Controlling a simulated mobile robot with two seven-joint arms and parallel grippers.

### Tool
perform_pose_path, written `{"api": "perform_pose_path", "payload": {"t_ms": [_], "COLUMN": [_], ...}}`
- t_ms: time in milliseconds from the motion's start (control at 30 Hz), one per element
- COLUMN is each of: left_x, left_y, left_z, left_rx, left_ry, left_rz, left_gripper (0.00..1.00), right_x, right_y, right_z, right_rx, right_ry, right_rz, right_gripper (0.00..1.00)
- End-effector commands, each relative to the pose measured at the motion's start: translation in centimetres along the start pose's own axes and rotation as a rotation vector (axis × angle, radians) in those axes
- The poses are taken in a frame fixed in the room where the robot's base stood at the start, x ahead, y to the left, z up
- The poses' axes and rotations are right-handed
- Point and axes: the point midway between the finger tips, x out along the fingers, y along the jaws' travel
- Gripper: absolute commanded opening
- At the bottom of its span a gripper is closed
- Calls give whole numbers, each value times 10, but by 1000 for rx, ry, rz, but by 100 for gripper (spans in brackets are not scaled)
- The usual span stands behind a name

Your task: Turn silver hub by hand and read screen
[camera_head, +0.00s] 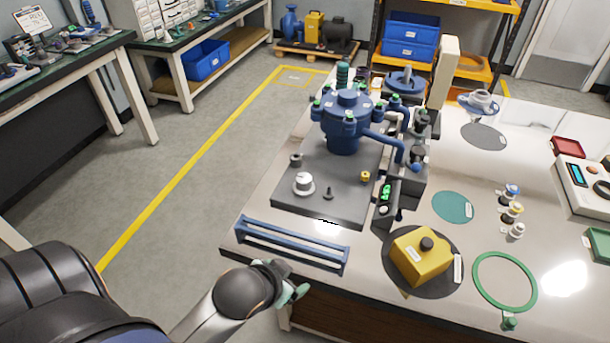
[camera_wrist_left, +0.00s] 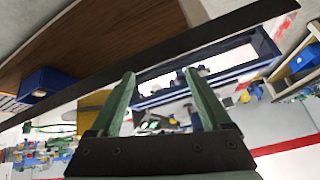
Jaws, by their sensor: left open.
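A silver hub (camera_head: 303,183) with a round base and a pale top sits on the grey plate (camera_head: 345,205) of the test rig. The blue rig body (camera_head: 346,118) stands behind it. A small screen with green digits (camera_head: 386,193) faces up at the right of the plate; the digits are too small to read. My left gripper (camera_head: 298,291) is at the table's front edge, in front of the blue rail and well short of the hub. In the left wrist view its two green fingers (camera_wrist_left: 162,88) are apart with nothing gripped. My right gripper is not in view.
A blue rail frame (camera_head: 292,243) lies along the table's front left edge. A yellow block (camera_head: 420,255) on a dark disc and a green ring (camera_head: 504,281) lie to the right. A tester with a screen (camera_head: 590,187) stands at far right. The floor at left is clear.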

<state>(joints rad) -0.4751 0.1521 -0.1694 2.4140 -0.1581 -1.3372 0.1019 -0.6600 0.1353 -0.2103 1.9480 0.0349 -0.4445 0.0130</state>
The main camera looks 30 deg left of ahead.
Motion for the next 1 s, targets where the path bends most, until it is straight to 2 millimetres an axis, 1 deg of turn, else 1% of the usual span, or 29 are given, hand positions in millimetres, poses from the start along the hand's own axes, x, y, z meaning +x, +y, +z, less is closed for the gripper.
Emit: {"api": "perform_pose_path", "payload": {"t_ms": [33,167,200,267,367,400,467,500,567,600,633,667,700,767,800,867,900,967,1000], "left_x": [2,2,1,-3,-15,-23,-39,-53,-75,-91,-102,-112,-126,-142,-149,-156,-156,-152,-144], "left_y": [-6,-15,-18,-20,-20,-19,-13,-6,9,22,33,44,61,88,106,133,149,172,183], "left_z": [-21,-68,-84,-109,-156,-177,-210,-233,-263,-280,-290,-298,-308,-315,-317,-314,-310,-300,-292], "left_rx": [0,0,3,11,39,59,99,138,209,266,313,365,440,568,662,816,926,1099,1218], "left_ry": [71,245,302,397,585,673,821,929,1089,1191,1262,1330,1414,1523,1582,1649,1675,1689,1677], "left_rz": [-32,-94,-111,-133,-166,-176,-184,-184,-170,-153,-136,-116,-86,-30,13,82,131,208,259], "left_gripper": [82,82,82,82,82,82,82,82,82,82,82,82,82,82,82,82,82,82,82], "right_x": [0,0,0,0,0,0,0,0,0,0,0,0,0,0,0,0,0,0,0], "right_y": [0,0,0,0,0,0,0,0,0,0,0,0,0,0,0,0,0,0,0], "right_z": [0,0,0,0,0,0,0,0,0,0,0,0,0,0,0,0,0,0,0], "right_rx": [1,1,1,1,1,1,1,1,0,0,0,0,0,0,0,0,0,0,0], "right_ry": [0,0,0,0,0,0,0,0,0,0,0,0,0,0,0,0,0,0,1], "right_rz": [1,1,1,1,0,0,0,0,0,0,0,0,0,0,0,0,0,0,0], "right_gripper": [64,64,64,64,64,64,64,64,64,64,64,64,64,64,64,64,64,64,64]}}
